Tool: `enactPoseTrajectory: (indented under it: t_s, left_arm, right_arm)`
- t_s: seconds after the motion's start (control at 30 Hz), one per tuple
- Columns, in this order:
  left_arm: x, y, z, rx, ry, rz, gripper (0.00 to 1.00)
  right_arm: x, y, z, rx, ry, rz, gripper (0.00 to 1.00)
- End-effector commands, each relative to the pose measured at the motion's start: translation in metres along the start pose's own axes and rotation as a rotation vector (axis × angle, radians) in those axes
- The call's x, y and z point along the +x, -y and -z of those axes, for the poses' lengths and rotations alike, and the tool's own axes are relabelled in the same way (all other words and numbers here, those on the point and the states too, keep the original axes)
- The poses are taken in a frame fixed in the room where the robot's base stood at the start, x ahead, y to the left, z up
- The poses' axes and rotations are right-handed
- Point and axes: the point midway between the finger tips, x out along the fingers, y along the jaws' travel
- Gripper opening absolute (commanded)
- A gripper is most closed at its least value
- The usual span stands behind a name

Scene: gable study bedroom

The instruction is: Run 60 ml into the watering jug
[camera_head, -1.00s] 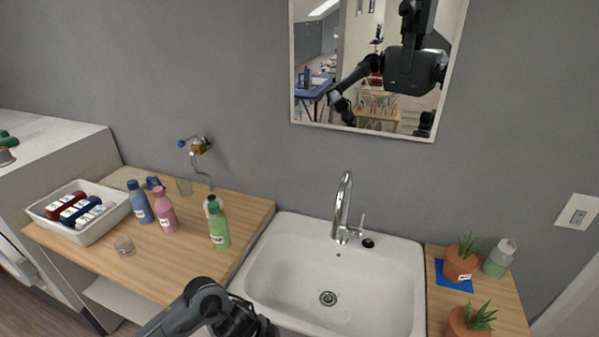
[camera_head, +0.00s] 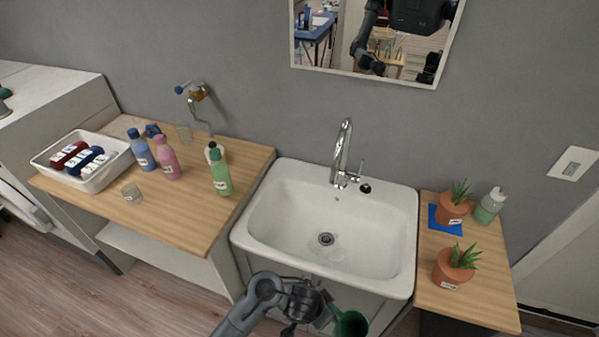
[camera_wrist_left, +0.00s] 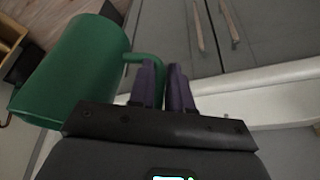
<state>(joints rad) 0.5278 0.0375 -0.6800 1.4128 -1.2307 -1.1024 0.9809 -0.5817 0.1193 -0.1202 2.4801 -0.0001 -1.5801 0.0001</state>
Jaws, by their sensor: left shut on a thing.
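The green watering jug (camera_head: 351,324) is at the bottom of the head view, in front of the sink cabinet and lower than the basin rim. It also shows large in the left wrist view (camera_wrist_left: 75,70). My left gripper (camera_head: 325,312) is shut on the jug's handle, with the fingers (camera_wrist_left: 166,86) on either side of it in the wrist view. I cannot see inside the jug. The chrome sink tap (camera_head: 341,155) stands behind the white basin (camera_head: 284,222), which looks empty. My right gripper is not in view.
A wooden counter (camera_head: 170,217) at left holds a white tray (camera_head: 97,182), a clear glass (camera_head: 131,192) and blue, pink and green bottles (camera_head: 221,176). A wall tap (camera_head: 197,92) hangs above it. Potted plants (camera_head: 453,268) and a soap bottle (camera_head: 489,207) stand at right.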

Motion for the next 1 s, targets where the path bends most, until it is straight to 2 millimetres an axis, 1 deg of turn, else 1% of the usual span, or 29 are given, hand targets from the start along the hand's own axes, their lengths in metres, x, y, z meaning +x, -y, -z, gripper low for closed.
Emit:
enactPoseTrajectory:
  t_s: [0.17, 0.27, 0.37, 0.47, 0.57, 0.7, 0.8, 0.87, 1.0]
  left_arm:
    - [-0.01, 0.017, -0.002, -0.121, 0.0, 0.043, 0.0]
    - [-0.018, 0.033, -0.009, -0.207, 0.003, 0.078, 0.0]
    - [-0.03, 0.054, -0.022, -0.313, 0.008, 0.122, 0.0]
    - [-0.044, 0.078, -0.039, -0.42, 0.012, 0.171, 0.0]
    - [-0.063, 0.102, -0.063, -0.539, 0.016, 0.223, 0.0]
    - [-0.095, 0.133, -0.1, -0.702, 0.02, 0.293, 0.0]
    - [-0.118, 0.15, -0.12, -0.792, 0.02, 0.332, 0.0]
    - [-0.132, 0.158, -0.13, -0.835, 0.021, 0.35, 0.0]
    - [-0.153, 0.163, -0.151, -0.906, 0.025, 0.379, 0.0]
  right_arm:
    - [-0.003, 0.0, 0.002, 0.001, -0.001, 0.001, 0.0]
    - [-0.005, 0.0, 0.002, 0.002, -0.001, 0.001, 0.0]
    - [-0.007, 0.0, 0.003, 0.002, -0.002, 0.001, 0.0]
    - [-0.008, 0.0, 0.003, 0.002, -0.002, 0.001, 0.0]
    - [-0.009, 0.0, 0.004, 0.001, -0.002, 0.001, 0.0]
    - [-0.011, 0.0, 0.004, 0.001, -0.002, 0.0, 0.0]
    - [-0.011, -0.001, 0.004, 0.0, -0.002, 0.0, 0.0]
    - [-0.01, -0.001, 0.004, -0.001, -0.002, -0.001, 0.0]
    - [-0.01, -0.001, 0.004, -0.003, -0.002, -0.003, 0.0]
